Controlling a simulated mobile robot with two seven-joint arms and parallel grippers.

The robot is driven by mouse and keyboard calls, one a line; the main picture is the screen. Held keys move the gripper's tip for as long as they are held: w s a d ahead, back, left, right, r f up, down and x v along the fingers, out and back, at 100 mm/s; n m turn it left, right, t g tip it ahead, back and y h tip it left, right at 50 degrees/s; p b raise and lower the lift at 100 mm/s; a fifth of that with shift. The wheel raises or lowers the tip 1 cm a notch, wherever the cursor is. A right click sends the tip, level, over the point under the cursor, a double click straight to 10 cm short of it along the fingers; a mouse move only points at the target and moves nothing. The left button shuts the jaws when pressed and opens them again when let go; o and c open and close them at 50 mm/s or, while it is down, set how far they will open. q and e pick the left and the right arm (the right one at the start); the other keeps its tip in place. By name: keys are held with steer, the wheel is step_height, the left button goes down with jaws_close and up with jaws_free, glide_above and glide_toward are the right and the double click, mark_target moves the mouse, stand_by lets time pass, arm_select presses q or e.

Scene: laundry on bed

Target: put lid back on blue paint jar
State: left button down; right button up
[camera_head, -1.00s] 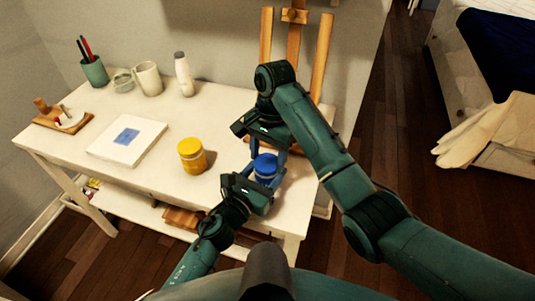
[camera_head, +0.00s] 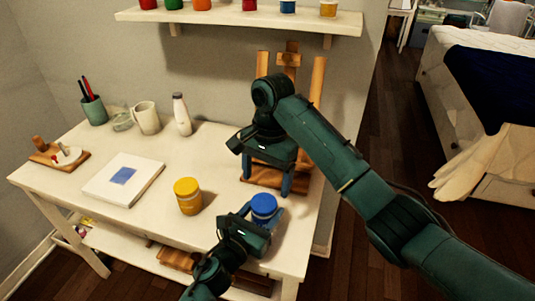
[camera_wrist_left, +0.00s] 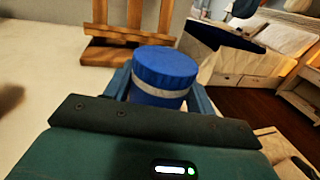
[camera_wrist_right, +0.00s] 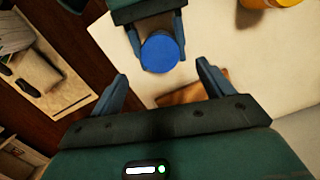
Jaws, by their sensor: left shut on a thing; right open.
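The blue paint jar (camera_head: 263,208) stands upright at the table's front right, with a blue lid on its top. In the left wrist view the lid (camera_wrist_left: 165,64) sits level above a pale band on the jar (camera_wrist_left: 160,95). My left gripper (camera_head: 260,216) is shut around the jar from the front, with a finger on each side. My right gripper (camera_head: 266,182) is open and empty, behind and above the jar, apart from it. The right wrist view looks down on the round blue lid (camera_wrist_right: 160,52).
A yellow jar (camera_head: 188,196) stands left of the blue jar. A canvas with a blue square (camera_head: 124,181), a mug (camera_head: 146,118), a bottle (camera_head: 181,115) and a brush cup (camera_head: 94,110) are farther left and back. A wooden easel (camera_head: 317,100) stands behind my right gripper. A wall shelf (camera_head: 230,22) holds several jars.

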step_height(320, 180, up, 6)
steer(key=shift+w+d+r, duration=0.2)
steer(key=shift+w, duration=0.1)
arm_select(q)
steer(key=shift+c, duration=2.1)
jaws_free()
steer(key=b+v, duration=0.1)
steer(key=v, duration=1.2)
steer(key=shift+b, duration=0.35)
arm_select(e)
steer(key=shift+f, duration=0.85)
arm_select(q)
steer(key=shift+s, duration=0.1)
